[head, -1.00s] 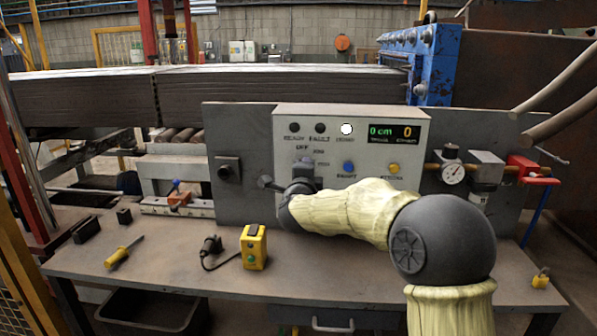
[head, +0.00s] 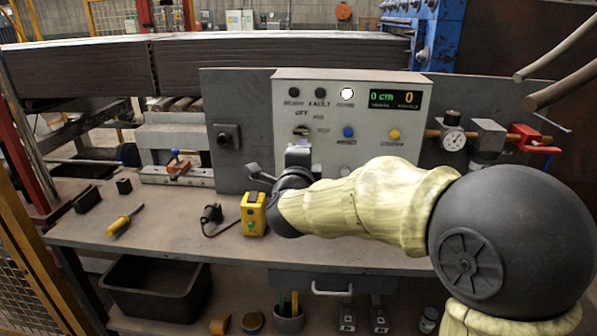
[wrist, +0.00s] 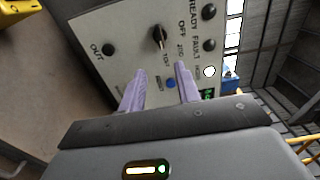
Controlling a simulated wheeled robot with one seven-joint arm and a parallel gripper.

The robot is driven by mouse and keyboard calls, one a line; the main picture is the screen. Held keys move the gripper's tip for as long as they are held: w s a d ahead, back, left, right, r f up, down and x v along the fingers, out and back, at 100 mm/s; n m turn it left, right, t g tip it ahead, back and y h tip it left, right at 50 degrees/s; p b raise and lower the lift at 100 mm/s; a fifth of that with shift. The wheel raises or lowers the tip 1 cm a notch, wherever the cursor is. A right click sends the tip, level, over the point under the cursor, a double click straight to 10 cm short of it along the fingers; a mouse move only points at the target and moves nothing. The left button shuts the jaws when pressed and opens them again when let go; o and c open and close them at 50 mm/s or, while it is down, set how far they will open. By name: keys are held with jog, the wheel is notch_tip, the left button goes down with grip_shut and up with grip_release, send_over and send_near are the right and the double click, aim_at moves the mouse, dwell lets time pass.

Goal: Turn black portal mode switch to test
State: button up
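The black portal mode switch (head: 301,130) is a small dark knob on the light grey control panel (head: 372,152), below the OFF label. It also shows in the wrist view (wrist: 159,37), beside the labels OFF and TEST. I cannot tell for certain which label it points to. My gripper (head: 298,153) is in front of the panel, just below the switch in the head view. In the wrist view its two pale lilac fingers (wrist: 160,70) are apart with nothing between them. The switch lies beyond the fingertips, apart from them.
The panel has a blue button (head: 348,132), a yellow button (head: 394,134), a lit white lamp (head: 347,93) and a display (head: 394,98). A gauge (head: 453,139) is at right.

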jog(key=s, duration=0.6)
jog(key=shift+a, duration=0.15)
jog(key=shift+f, duration=0.1)
jog(key=s+d+f+n+g+y, duration=0.1)
jog(key=s+d+f+n+g, duration=0.25)
jog(key=f+n, duration=0.4)
jog(key=s+d+f+n+g+y, duration=0.15)
jog(key=d+f+n+g, duration=0.35)
jog(key=f, duration=0.5)
jog(key=s+d+f+n+g+h, duration=0.1)
jog(key=s+d+f+n+g, duration=0.2)
jog(key=s+d+f, duration=0.3)
jog(key=s+d+f+n+g+h, duration=0.1)
jog(key=s+d+f+n+g, duration=0.25)
jog(key=s, duration=0.55)
notch_tip(320, 180, up, 23)
jog(key=p, duration=2.3)
jog(key=shift+w+d, duration=0.2)
jog(key=shift+d, duration=0.05)
